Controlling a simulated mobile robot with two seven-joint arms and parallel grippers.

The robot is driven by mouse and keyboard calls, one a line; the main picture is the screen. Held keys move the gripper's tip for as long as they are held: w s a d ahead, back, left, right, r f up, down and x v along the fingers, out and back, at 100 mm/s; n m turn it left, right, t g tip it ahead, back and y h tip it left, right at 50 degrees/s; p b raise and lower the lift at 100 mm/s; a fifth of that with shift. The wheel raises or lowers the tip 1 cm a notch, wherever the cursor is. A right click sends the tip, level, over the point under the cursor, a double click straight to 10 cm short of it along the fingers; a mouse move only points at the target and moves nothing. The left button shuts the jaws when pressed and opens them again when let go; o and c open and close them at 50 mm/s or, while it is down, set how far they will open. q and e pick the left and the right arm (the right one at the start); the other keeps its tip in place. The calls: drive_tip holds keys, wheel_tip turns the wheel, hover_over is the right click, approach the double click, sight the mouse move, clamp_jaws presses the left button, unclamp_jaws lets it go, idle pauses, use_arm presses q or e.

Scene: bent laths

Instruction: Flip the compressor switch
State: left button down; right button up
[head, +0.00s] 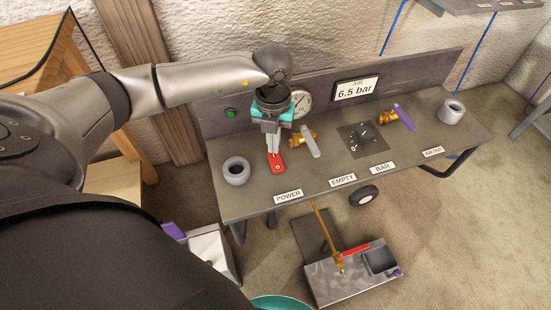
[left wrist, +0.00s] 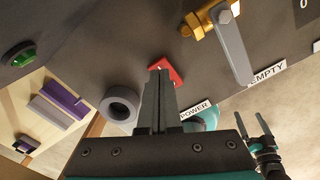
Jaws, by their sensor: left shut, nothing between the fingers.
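The compressor switch is a red rocker (head: 277,163) on the grey panel of the bench (head: 325,166), just behind the POWER label (head: 288,196). It also shows in the left wrist view (left wrist: 176,73), partly hidden by my fingers. My left gripper (head: 273,152) is shut and empty, pointing down with its tips at the switch. Its fingers also fill the middle of the left wrist view (left wrist: 159,72). I cannot tell whether the tips touch it. My right gripper (left wrist: 253,123) shows small at the lower right of the left wrist view, its fingers apart.
A grey ring (head: 236,171) stands left of the switch. A brass valve with a grey lever (head: 310,142) is close on the right. Further along are a dial (head: 362,138), a purple-levered valve (head: 404,117) and a display reading 6.5 bar (head: 356,88). A green lamp (head: 230,113) is at the back left.

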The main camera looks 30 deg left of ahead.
use_arm(q)
drive_tip(key=shift+f+b, duration=0.55)
drive_tip(key=shift+f, duration=0.35)
use_arm(e)
drive_tip(key=shift+f, duration=0.6)
drive_tip(key=shift+r, duration=0.1)
use_arm(q)
drive_tip(key=shift+r+p, duration=1.15)
drive_tip(key=shift+r, duration=0.15)
drive_tip(key=shift+r+p, duration=0.6)
drive_tip(key=shift+r, duration=0.1)
drive_tip(key=shift+r+p, duration=0.75)
drive_tip(key=shift+r, duration=0.1)
drive_tip(key=shift+r+p, duration=0.65)
drive_tip(key=shift+r, duration=0.05)
use_arm(e)
drive_tip(key=s+d+f, duration=0.4)
drive_tip(key=s+f, duration=0.1)
drive_tip(key=f, duration=0.2)
drive_tip(key=shift+s, duration=0.35)
